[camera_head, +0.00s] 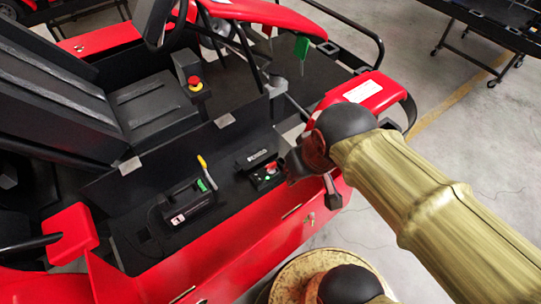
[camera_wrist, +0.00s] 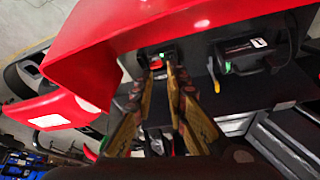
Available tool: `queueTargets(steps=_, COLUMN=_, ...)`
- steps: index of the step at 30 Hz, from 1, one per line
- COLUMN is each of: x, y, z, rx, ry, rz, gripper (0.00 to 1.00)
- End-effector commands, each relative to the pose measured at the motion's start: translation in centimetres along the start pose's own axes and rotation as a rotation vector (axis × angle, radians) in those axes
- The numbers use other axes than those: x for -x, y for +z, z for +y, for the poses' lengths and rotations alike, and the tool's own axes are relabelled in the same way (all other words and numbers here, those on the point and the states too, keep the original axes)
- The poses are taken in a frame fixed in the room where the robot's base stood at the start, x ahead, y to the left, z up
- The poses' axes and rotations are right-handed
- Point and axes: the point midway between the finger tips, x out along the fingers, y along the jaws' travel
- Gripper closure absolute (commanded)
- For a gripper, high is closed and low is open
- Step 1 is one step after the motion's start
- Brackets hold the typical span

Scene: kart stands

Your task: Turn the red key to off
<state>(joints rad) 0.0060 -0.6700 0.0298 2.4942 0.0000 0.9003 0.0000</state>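The red key (camera_head: 271,167) is on a small black switch box on the kart's side deck. It also shows in the wrist view as a small red spot (camera_wrist: 157,64) on the dark box. My gripper (camera_head: 288,172) is just right of the key in the head view, and its fingers are partly hidden by my wrist. In the wrist view my gripper (camera_wrist: 160,70) has its fingertips a little apart, with the red key seen between and just beyond them. I cannot tell whether a finger touches it. The key's exact angle is too small to tell.
The seat (camera_head: 150,105) and a red emergency button (camera_head: 195,84) are behind.

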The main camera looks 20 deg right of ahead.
Motion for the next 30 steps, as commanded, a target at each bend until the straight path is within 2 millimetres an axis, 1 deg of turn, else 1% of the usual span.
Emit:
queueTargets(steps=2, x=-0.8, y=-0.6, z=0.1, rx=-0.004, ry=0.001, rz=-0.097, gripper=0.83)
queueTargets(steps=6, x=-3.4, y=-1.9, z=0.3, rx=0.007, ry=0.001, rz=-0.24, gripper=0.83)
queueTargets(steps=8, x=-4.8, y=-2.6, z=0.4, rx=0.045, ry=-0.005, rz=-0.291, gripper=0.83)
queueTargets(steps=11, x=-7.5, y=-3.7, z=0.6, rx=0.149, ry=-0.028, rz=-0.368, gripper=0.83)
queueTargets(steps=14, x=-10.7, y=-4.5, z=0.8, rx=0.302, ry=-0.068, rz=-0.431, gripper=0.83)
queueTargets(steps=17, x=-14.4, y=-5.1, z=0.9, rx=0.499, ry=-0.127, rz=-0.477, gripper=0.83)
queueTargets(steps=18, x=-16.1, y=-5.3, z=1.0, rx=0.59, ry=-0.156, rz=-0.489, gripper=0.83)
queueTargets(steps=21, x=-19.8, y=-5.6, z=1.2, rx=0.822, ry=-0.225, rz=-0.491, gripper=0.83)
queueTargets(steps=24, x=-22.9, y=-6.3, z=1.2, rx=1.056, ry=-0.283, rz=-0.463, gripper=0.83)
queueTargets(steps=26, x=-24.4, y=-7.1, z=1.3, rx=1.197, ry=-0.308, rz=-0.432, gripper=0.83)
queueTargets(steps=27, x=-25.0, y=-7.9, z=1.3, rx=1.289, ry=-0.317, rz=-0.405, gripper=0.83)
queueTargets(steps=30, x=-25.6, y=-10.2, z=1.4, rx=1.498, ry=-0.323, rz=-0.336, gripper=0.83)
